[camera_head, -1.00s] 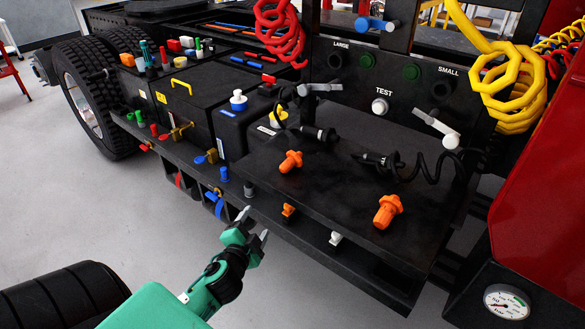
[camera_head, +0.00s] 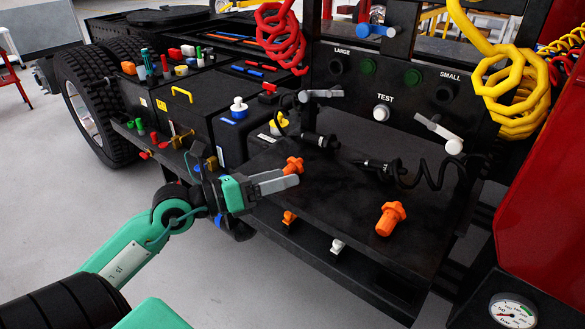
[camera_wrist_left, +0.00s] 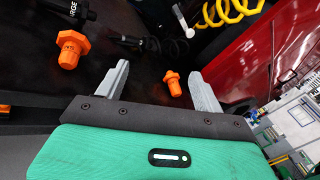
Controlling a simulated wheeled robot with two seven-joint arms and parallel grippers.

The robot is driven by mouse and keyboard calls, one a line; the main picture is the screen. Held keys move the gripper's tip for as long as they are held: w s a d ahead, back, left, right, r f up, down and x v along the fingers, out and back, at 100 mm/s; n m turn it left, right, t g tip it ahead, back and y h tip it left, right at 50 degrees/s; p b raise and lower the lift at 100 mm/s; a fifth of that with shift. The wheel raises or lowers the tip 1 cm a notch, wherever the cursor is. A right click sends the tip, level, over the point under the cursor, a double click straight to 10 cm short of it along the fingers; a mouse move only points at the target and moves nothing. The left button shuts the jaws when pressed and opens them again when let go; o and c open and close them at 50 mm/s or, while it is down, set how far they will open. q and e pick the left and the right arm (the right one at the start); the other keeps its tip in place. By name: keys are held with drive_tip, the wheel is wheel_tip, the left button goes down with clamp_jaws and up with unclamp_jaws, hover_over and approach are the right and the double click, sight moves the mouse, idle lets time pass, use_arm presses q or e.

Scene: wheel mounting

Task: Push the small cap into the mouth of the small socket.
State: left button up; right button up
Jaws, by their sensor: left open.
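Two orange caps lie on the black shelf: a left cap (camera_head: 293,165) and a right cap (camera_head: 390,217). I cannot tell for sure which is the small one. The socket under the SMALL label (camera_head: 443,94) is a dark round mouth on the upright panel. My left gripper (camera_head: 284,178) is open and empty, just in front of the left cap in the head view. In the left wrist view the left cap (camera_wrist_left: 70,48) is outside the left finger. The right cap (camera_wrist_left: 172,82) shows beyond the gap between the fingers (camera_wrist_left: 159,70). My right gripper is out of view.
The LARGE socket (camera_head: 336,66) is at the panel's left. White levers (camera_head: 440,132), a TEST button (camera_head: 381,113) and black cable plugs (camera_head: 320,140) are near the caps. Yellow coils (camera_head: 510,90) hang at right. The shelf (camera_head: 340,200) between the caps is clear.

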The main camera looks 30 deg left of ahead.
sight(290, 165)
use_arm(q)
drive_tip(key=w+a+f+m+g+y, duration=0.2)
drive_tip(key=a+y, duration=0.5)
drive_tip(key=a, duration=0.2)
drive_tip(key=x, duration=0.2)
drive_tip(key=p+x, duration=0.1)
drive_tip(key=x, duration=0.1)
drive_tip(key=p+x, duration=0.1)
drive_tip(key=x, duration=0.2)
drive_tip(key=shift+d, duration=0.3)
drive_tip(key=shift+w+d+f+p, duration=0.15)
drive_tip(key=shift+w+f+p, duration=0.15)
drive_tip(key=shift+w, duration=0.15)
drive_tip(key=shift+w+d+f+p, duration=0.2)
drive_tip(key=shift+w+d+p, duration=0.1)
drive_tip(key=shift+w+p, duration=0.3)
drive_tip(key=p+x, duration=0.1)
drive_tip(key=x, duration=0.2)
drive_tip(key=shift+d+f+p, duration=0.2)
drive_tip(key=shift+p, duration=0.1)
drive_tip(key=shift+w+f, duration=0.3)
drive_tip(key=shift+w, duration=0.05)
drive_tip(key=shift+d, duration=0.1)
drive_tip(key=c, duration=1)
drive_tip(key=shift+c, duration=0.6)
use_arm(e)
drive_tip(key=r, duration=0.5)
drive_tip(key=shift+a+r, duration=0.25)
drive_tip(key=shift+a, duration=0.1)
